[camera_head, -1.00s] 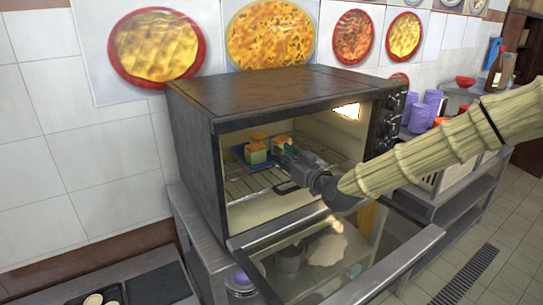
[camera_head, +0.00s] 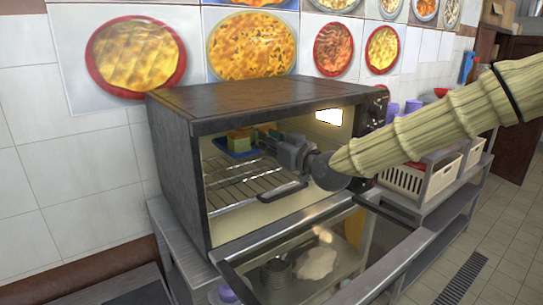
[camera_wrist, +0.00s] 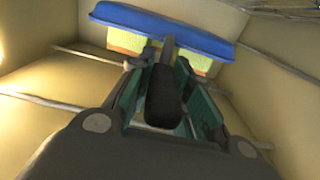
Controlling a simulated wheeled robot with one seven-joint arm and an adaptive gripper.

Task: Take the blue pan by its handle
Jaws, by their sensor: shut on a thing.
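The far part of the pan is partly hidden in the head view.
The oven (camera_head: 165,150) surrounds the pan on several sides. Its wire rack (camera_head: 235,192) looks bare below. The glass door (camera_head: 325,255) hangs open in front, with pots visible through it. A white crate (camera_head: 402,182) stands on a shelf to the right.

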